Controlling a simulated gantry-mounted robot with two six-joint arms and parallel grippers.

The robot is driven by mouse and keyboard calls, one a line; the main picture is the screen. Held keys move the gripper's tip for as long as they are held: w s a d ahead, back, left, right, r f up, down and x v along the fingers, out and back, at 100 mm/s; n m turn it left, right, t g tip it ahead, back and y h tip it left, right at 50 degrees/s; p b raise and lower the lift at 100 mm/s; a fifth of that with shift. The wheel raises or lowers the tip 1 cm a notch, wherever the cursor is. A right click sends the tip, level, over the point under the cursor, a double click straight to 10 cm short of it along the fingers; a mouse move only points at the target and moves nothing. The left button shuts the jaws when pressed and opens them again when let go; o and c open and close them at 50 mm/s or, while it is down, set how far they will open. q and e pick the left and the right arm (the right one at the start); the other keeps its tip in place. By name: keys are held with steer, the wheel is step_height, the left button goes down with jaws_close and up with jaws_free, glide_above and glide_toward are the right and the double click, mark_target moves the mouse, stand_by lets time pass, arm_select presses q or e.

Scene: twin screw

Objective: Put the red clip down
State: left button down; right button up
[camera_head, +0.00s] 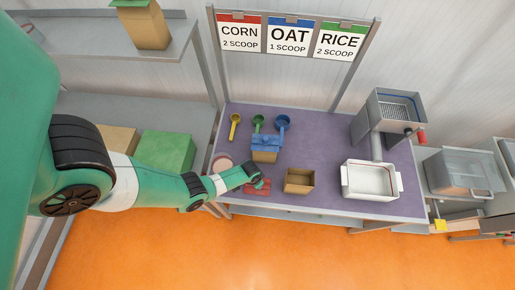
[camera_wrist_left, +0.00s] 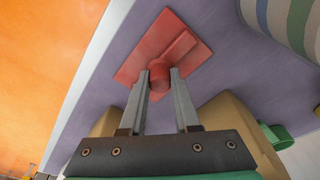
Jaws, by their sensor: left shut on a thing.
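The red clip (camera_head: 263,187) is by the front left part of the purple table (camera_head: 330,197), just beyond my left gripper (camera_head: 255,179). In the left wrist view the clip (camera_wrist_left: 160,48) shows as a flat red plate with a ridge and a round red knob. My left gripper (camera_wrist_left: 160,84) is shut on the knob, one finger on each side. The plate is over or on the purple surface; I cannot tell whether it touches. My right gripper is not in view.
An open brown bag (camera_head: 299,182) stands right of the clip. A bag with a blue clip (camera_head: 266,142) stands behind. A round container (camera_head: 221,162) is on the left, a white tray (camera_head: 370,181) on the right. The table's front edge is close.

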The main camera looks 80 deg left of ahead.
arm_select(q)
steer(key=shift+f, duration=0.2)
steer(key=c, duration=0.6)
jaws_free()
steer(key=shift+r, duration=0.1)
steer(key=shift+c, duration=0.2)
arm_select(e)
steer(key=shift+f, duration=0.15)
